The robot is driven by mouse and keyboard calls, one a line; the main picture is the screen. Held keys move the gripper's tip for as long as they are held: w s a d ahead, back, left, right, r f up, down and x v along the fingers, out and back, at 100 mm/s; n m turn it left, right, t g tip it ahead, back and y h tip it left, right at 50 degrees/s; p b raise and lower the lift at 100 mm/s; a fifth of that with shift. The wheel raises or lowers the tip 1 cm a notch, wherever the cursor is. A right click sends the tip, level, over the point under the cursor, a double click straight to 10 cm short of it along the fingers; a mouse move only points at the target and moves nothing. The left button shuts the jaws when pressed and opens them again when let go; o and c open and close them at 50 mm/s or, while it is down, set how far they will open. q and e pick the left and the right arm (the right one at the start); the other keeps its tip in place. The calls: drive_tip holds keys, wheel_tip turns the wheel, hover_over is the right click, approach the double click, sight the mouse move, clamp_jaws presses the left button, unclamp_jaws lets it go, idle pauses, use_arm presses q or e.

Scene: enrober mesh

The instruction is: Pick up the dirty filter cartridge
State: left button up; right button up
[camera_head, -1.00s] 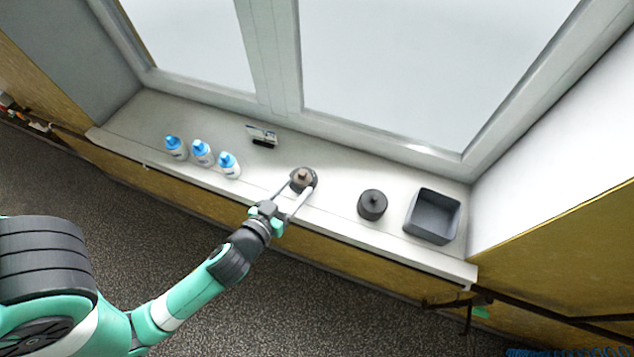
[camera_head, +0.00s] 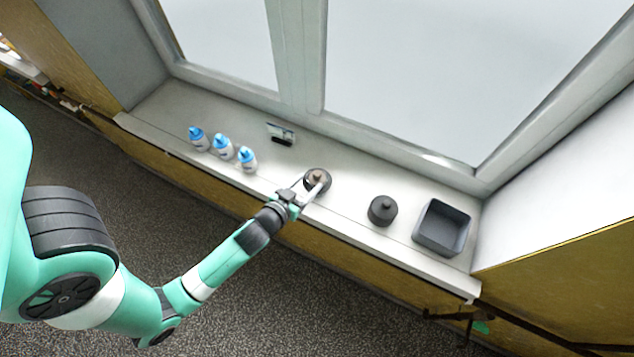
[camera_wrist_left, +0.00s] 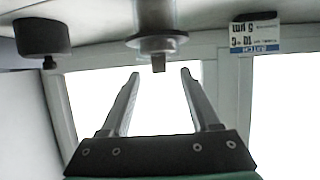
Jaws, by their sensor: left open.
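What looks like the dirty filter cartridge (camera_head: 318,175) has a brown tip and sits in a dark round housing on the white sill in the head view. My left gripper (camera_head: 312,185) is open and empty at the housing. In the wrist view its two fingers (camera_wrist_left: 159,76) point toward the tip, one on each side, with the tip just past their ends. The fingers partly cover the housing in the head view. My right gripper is not in view.
A black lid with a knob (camera_head: 382,210) and an empty grey square bin (camera_head: 441,227) stand to the right. Several blue-capped bottles (camera_head: 222,147) stand left. A small label card (camera_head: 281,134) is behind, near the window frame. Sill space is clear between bottles and housing.

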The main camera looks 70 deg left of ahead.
sight(315, 177)
use_arm(q)
drive_tip(key=x, duration=0.3)
drive_tip(key=shift+w+a+f, duration=0.1)
drive_tip(key=shift+w+a, duration=0.05)
drive_tip(key=shift+w, duration=0.15)
clamp_jaws()
idle(1.1)
